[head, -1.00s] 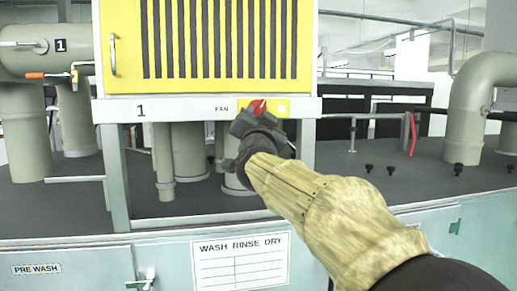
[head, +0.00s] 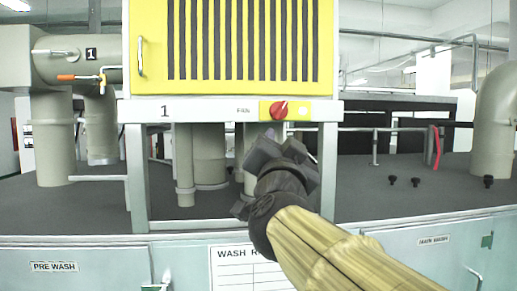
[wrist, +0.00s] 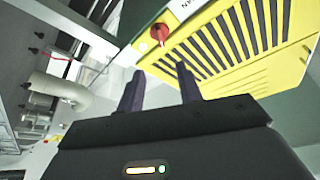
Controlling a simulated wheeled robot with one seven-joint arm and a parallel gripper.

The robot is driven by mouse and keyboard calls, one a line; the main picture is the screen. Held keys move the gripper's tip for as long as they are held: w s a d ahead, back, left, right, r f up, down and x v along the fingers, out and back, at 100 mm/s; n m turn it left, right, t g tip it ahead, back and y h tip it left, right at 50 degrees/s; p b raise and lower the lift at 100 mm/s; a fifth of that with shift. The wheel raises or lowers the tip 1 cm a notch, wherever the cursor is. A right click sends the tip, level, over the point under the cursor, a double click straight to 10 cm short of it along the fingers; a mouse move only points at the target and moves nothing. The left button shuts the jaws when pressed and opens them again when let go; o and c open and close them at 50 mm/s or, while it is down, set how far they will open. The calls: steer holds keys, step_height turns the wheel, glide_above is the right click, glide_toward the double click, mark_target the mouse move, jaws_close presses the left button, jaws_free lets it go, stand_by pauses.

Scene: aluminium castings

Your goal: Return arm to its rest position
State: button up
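My arm reaches in from the lower right in the head view, in a tan sleeve. My gripper (head: 268,150) is dark and sits in front of the machine, just below the red fan knob (head: 278,110). In the wrist view my gripper (wrist: 158,85) has its two dark fingers apart, with nothing between them. The red knob (wrist: 159,33) shows beyond the fingertips there, clear of them. In the head view the knob sits on a yellow plate beside the label FAN.
A yellow slatted panel (head: 235,45) stands above a grey crossbar marked 1. Thick beige pipes (head: 55,140) rise at left and right. Several black knobs (head: 415,182) stand on the dark top. A pale green cabinet front (head: 110,265) runs below.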

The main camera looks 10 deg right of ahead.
steer(key=w+f+n+g+y, duration=0.2)
steer(key=f+n+g+y, duration=0.15)
steer(key=f, duration=1.15)
steer(key=w+f+n+g+y, duration=0.2)
steer(key=f+n+g, duration=0.25)
steer(key=f, duration=1.15)
steer(key=s+d+f+g, duration=0.2)
steer(key=s+f+g, duration=0.3)
steer(key=s+f, duration=0.3)
steer(key=s+d+f+n+g, duration=0.1)
steer(key=s+f+g, duration=0.4)
steer(key=s+f, duration=0.4)
step_height(320, 180, down, 5)
steer(key=shift+s+d+f+g+h, duration=0.1)
steer(key=shift+s+d+g+h, duration=0.05)
steer(key=shift+d+g+h, duration=0.3)
